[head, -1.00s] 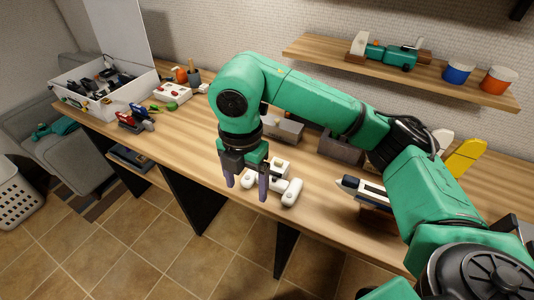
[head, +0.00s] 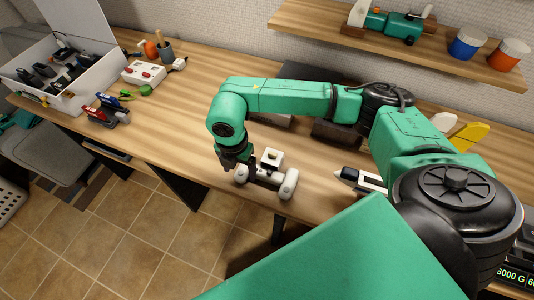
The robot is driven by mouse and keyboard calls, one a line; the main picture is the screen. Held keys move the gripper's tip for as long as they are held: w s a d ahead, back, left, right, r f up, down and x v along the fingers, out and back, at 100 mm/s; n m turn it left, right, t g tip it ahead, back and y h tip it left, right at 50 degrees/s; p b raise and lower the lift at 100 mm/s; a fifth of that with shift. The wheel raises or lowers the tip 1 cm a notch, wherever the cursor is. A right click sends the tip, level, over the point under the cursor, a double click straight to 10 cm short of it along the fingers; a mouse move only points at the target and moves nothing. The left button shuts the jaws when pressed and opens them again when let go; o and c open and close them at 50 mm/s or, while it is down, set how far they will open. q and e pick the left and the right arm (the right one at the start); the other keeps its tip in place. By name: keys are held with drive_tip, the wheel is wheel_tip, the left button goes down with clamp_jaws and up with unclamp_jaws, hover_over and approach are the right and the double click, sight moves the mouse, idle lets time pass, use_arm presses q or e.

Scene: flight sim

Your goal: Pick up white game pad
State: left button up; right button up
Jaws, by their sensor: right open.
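The white game pad (head: 288,184) lies near the front edge of the wooden table, in the middle of the head view. It has two rounded ends and a raised square block at the back. My right gripper (head: 232,168) is at its left end, pointing down, very close to it. Its jaws are open; the fingers are small and partly hidden, and I cannot tell whether they touch the pad. My left gripper is not in view.
A dark-and-white pointed model (head: 352,179) lies right of the pad. A white open box (head: 90,85) and a white case with red parts (head: 143,74) stand at left. A shelf (head: 320,29) hangs above the table.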

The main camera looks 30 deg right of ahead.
drive_tip(key=shift+s+f, duration=0.15)
drive_tip(key=shift+f, duration=0.85)
clamp_jaws()
